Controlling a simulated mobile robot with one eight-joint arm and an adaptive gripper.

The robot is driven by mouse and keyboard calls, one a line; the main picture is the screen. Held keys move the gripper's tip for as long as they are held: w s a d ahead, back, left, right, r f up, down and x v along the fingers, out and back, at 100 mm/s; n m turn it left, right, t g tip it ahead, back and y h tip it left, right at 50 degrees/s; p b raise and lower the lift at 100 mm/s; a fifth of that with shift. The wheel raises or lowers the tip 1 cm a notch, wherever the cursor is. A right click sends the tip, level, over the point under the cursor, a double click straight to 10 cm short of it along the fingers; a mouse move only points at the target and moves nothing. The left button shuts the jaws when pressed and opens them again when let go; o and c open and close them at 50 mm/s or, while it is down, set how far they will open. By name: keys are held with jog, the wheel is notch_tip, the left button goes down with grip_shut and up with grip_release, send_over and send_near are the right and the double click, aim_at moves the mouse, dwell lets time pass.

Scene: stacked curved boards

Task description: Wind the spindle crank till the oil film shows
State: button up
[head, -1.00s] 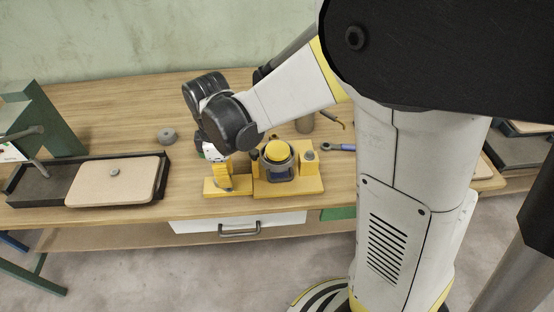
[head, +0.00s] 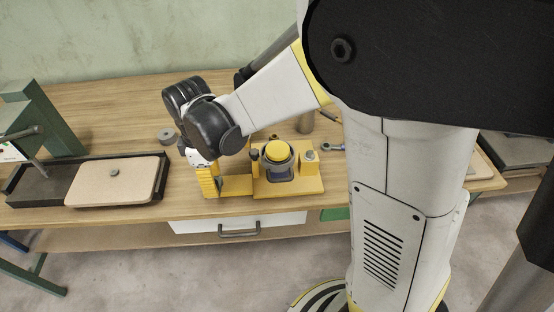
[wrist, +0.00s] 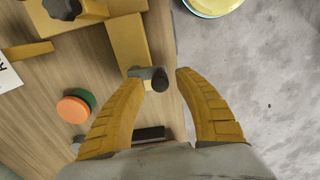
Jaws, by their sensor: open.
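A yellow fixture (head: 292,187) stands near the bench's front edge, holding a dark round housing with a yellow cap (head: 277,151). In the wrist view, its yellow bar (wrist: 127,42) ends at a small grey crank with a black grip (wrist: 159,80). My gripper (wrist: 158,76) is open, its yellow fingertips on either side of this crank, with a gap to the right finger. I cannot tell whether the left finger touches it. In the head view, my gripper (head: 208,184) points down at the fixture's left end, and the crank cannot be made out. No oil film can be made out.
A black tray (head: 38,186) with a beige board (head: 115,187) lies left. A grey ring (head: 167,136) sits behind. A wrench (head: 332,147) lies right of the fixture. Floor lies beyond the front edge.

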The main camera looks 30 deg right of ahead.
jog(key=shift+r+p, duration=2.65)
jog(key=shift+r, duration=0.9)
jog(key=shift+f, duration=0.1)
jog(key=shift+d, duration=0.1)
jog(key=s+d+r+m+t+b, duration=0.5)
jog(key=s+d+m+t, duration=0.2)
jog(key=s+d+m, duration=0.3)
jog(key=shift+s+d+m, duration=0.4)
jog(key=shift+d+m, duration=1.25)
jog(key=shift+m, duration=0.35)
jog(key=shift+r, duration=0.1)
